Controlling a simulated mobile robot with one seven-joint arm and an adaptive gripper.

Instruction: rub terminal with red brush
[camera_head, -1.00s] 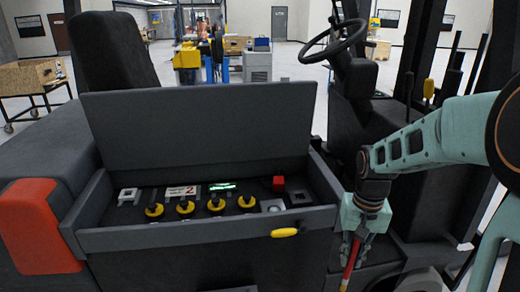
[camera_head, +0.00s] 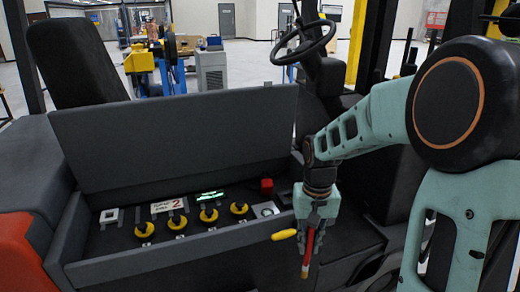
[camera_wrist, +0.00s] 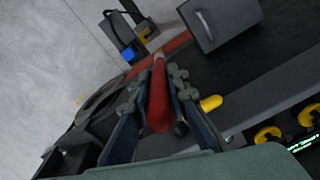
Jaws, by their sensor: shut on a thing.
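My gripper (camera_head: 313,222) is shut on the red brush (camera_head: 308,248), which points down with a yellowish lower end. In the wrist view the brush (camera_wrist: 158,95) sits between both fingers. They hang outside the right front corner of an open grey compartment (camera_head: 150,259), apart from its contents. Inside stand several yellow-ringed black knobs (camera_head: 208,215), a red block (camera_head: 267,187), a white square fitting (camera_head: 109,216) and a label with a red 2 (camera_head: 167,205). I cannot tell which part is the terminal.
A yellow handle (camera_head: 284,235) sticks out at the compartment's front right, close to the brush. The raised grey lid (camera_head: 170,135) stands behind the compartment. A seat (camera_head: 78,62) and a steering wheel (camera_head: 303,42) rise farther back. Open floor lies beyond.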

